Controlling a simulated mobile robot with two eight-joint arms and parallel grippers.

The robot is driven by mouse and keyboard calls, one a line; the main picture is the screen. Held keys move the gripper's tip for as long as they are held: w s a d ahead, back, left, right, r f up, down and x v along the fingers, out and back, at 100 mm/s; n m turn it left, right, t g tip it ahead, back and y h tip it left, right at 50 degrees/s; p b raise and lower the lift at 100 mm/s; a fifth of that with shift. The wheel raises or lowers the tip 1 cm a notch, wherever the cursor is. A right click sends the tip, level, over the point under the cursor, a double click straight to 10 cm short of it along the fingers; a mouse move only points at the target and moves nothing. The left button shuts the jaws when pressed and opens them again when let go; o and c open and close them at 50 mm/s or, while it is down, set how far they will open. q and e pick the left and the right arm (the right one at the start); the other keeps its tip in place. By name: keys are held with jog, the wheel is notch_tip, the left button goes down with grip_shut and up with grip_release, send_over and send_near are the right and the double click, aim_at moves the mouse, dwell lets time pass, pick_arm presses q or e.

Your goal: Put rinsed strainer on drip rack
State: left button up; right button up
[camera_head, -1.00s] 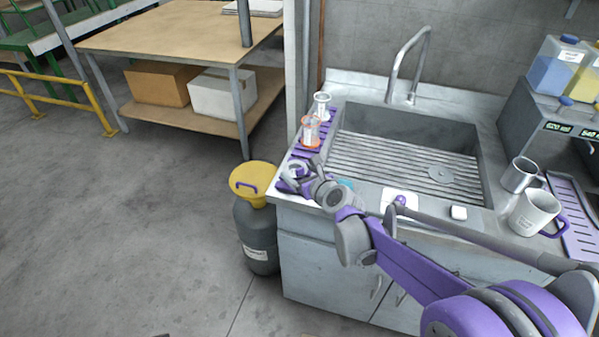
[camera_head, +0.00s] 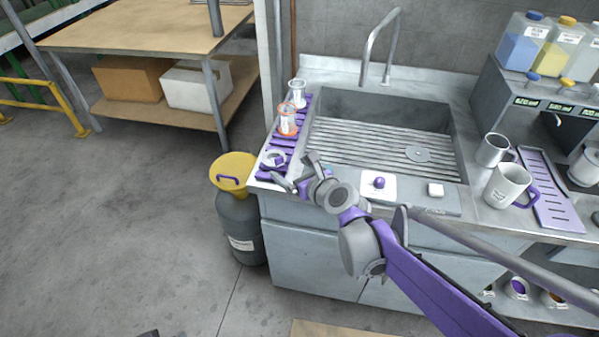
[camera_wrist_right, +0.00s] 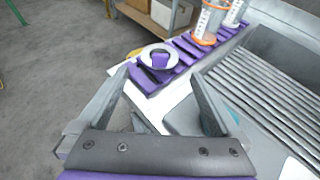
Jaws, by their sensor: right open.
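The strainer, a small round white ring with a purple middle (camera_head: 273,158), rests on the near end of the purple drip rack (camera_head: 295,118) at the sink's left edge. In the right wrist view the strainer (camera_wrist_right: 147,62) lies just beyond the fingertips, on the rack's slats (camera_wrist_right: 183,50). My right gripper (camera_head: 293,172) is open and empty, a little to the right of and nearer than the strainer. The open fingers also show in the wrist view (camera_wrist_right: 158,77), with a gap to the strainer. My left gripper is not in view.
Two clear beakers, one orange-rimmed (camera_head: 287,121) and one white (camera_head: 297,93), stand farther back on the rack. The sink (camera_head: 385,145) is to the right, with a tall faucet (camera_head: 378,50). Mugs (camera_head: 507,185) stand at the right. A yellow-topped bin (camera_head: 233,170) is on the floor.

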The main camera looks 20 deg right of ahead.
jog(key=s+f+n+g+h, duration=0.1)
jog(key=s+f+n+g, duration=0.1)
jog(key=s+n, duration=0.6)
jog(key=s+a+f+n+g, duration=0.1)
jog(key=s+f+n+g, duration=0.2)
jog(key=s+n, duration=0.6)
jog(key=s+f+n+g+h, duration=0.1)
jog(key=s+f+n+g, duration=0.2)
jog(key=s+n, duration=0.6)
jog(key=f+n, duration=0.1)
jog(key=n, duration=0.6)
jog(key=shift+a+f+n+h, duration=0.25)
jog(key=shift+n+h, duration=0.05)
jog(key=shift+n, duration=0.1)
jog(key=shift+s, duration=0.1)
